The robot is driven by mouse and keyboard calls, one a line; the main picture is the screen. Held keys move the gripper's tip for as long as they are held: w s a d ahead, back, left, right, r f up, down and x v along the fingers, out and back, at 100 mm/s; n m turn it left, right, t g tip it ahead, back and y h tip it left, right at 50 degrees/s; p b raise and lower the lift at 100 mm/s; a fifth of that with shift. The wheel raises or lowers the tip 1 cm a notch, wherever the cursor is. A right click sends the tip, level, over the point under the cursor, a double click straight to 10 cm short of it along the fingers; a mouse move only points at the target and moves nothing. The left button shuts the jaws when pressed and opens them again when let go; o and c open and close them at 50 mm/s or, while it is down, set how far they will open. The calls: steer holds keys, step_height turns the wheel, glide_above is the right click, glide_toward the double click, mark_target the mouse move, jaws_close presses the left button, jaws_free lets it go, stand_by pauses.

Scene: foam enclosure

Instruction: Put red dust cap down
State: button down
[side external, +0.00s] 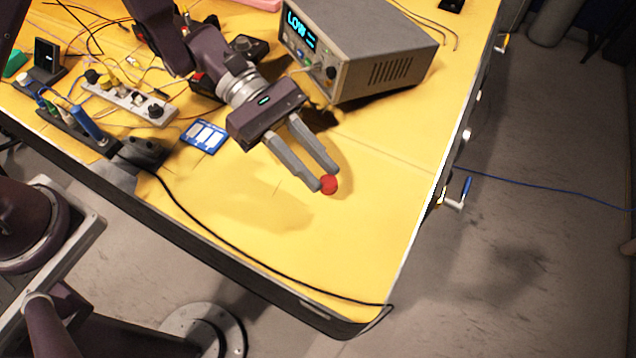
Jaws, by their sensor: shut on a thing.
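The red dust cap (329,185) is a small round red piece at the tips of my gripper (325,180). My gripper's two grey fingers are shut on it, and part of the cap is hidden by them. The cap is over the bare right part of the yellow table (300,235). I cannot tell from this view whether the cap touches the table top or is held just above it.
A grey power supply (360,50) with a lit display stands behind my gripper. A blue card (203,136) lies to the left. A power strip (130,100) and cables crowd the far left. A black cable (235,245) runs along the front edge. The front right table area is clear.

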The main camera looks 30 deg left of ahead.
step_height(320, 180, down, 5)
steer(key=shift+r, duration=0.15)
steer(key=c, duration=1.2)
jaws_free()
steer(key=shift+c, duration=0.2)
